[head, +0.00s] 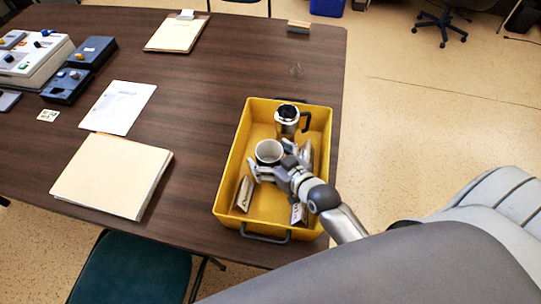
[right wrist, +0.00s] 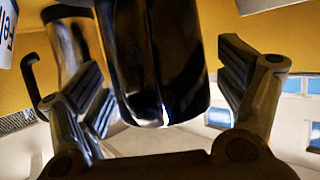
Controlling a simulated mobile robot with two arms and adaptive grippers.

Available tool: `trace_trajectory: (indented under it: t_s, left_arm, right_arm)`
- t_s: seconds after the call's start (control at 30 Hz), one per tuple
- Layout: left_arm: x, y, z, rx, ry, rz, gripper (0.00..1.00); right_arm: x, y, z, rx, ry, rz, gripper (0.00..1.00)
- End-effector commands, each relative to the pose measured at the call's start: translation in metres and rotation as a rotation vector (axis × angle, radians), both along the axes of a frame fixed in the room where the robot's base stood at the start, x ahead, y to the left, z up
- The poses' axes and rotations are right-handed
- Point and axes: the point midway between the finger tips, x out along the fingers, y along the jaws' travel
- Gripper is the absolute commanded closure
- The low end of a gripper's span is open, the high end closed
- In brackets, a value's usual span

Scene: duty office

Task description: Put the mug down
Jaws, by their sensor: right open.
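A mug (head: 268,152) with a pale inside stands upright in the yellow tray (head: 236,160), near its middle. My right gripper (head: 272,167) is low in the tray at the mug's near side, with open fingers on either side of it. In the right wrist view a dark, shiny body (right wrist: 160,65), apparently this mug, is between the spread fingers, with a visible gap to the right finger. Contact on the left is unclear. The mug's base is hidden in the head view. My left gripper is not in view.
A steel travel mug (head: 287,118) with a black handle stands just behind, in the tray. Cards or packets (head: 244,193) lean along the tray's sides. A folder (head: 113,175), paper (head: 118,106) and clipboard (head: 175,33) lie on the table, clear between them and the tray.

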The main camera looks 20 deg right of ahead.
Motion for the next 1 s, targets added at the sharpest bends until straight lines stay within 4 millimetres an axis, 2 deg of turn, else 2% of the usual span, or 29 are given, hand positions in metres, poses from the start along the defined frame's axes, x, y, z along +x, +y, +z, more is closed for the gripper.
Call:
trace_trajectory:
  t_s: [0.27, 0.7, 1.0]
  left_arm:
    - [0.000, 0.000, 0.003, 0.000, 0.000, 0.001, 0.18]
    - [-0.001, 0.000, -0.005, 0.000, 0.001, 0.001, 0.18]
    - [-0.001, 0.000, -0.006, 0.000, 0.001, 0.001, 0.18]
  right_arm:
    - [-0.001, 0.000, 0.008, 0.001, 0.000, 0.000, 0.10]
    - [-0.056, -0.010, 0.027, 0.000, 0.002, 0.000, 0.10]
    - [-0.068, -0.012, 0.034, 0.000, 0.000, 0.001, 0.10]
